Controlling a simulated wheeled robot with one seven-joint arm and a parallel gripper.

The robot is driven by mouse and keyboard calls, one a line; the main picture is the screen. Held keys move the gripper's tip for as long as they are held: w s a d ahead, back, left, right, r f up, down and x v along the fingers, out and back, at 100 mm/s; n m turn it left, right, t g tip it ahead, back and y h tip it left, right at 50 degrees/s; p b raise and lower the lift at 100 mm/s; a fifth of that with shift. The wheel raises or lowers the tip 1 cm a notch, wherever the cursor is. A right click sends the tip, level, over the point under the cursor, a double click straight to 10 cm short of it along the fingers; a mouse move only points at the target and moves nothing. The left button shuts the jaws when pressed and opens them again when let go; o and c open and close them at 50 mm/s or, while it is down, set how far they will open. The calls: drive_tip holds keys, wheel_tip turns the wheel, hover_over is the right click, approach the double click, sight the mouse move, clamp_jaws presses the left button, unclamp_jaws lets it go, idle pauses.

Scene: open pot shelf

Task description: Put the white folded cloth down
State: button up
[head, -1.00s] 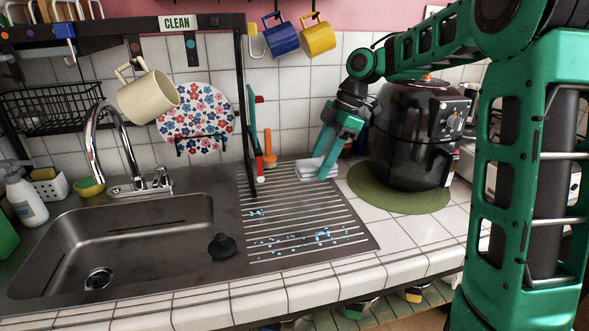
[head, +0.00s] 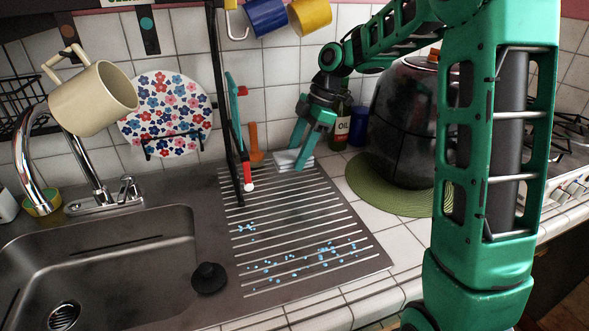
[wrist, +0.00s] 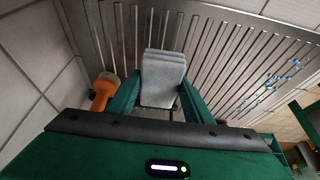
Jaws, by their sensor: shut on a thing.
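The white folded cloth (head: 293,160) is at the back right of the ribbed drainboard, near the tiled wall. My gripper (head: 300,150) has its two green fingers around it and is shut on it. In the wrist view the cloth (wrist: 163,78) lies between the fingers of my gripper (wrist: 160,92), with the drainboard ribs behind it. I cannot tell whether its underside touches the drainboard.
Blue droplets (head: 320,252) dot the front of the drainboard (head: 358,262). A sink (head: 110,250) is at left, and a black stopper (head: 208,278) sits beside it. A dark cooker (head: 400,130) stands on a green mat (head: 375,195) at right. An orange-handled tool (head: 255,142) and an oil bottle (head: 340,125) are nearby.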

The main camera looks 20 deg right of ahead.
sight(297, 178)
drive_tip(key=shift+s+f, duration=0.1)
drive_tip(key=shift+f, duration=2.25)
drive_tip(key=o, duration=0.9)
drive_tip(key=shift+f, duration=0.1)
drive_tip(key=shift+o, duration=0.2)
drive_tip(key=v, duration=1.2)
drive_tip(key=s+d+f+m+h, duration=0.1)
drive_tip(key=s+d+m, duration=0.3)
drive_tip(key=s+m, duration=0.4)
drive_tip(key=s+d+f+m+h, duration=0.2)
drive_tip(key=s+d+f+m, duration=0.2)
drive_tip(key=s+m, duration=0.4)
drive_tip(key=s+d+f+m+h, duration=0.1)
drive_tip(key=s+d+m, duration=0.3)
drive_tip(key=s, duration=1.5)
drive_tip(key=shift+f+m, duration=0.45)
drive_tip(key=shift+m, duration=0.65)
drive_tip(key=shift+f+m, duration=0.45)
drive_tip(key=shift+m, duration=0.65)
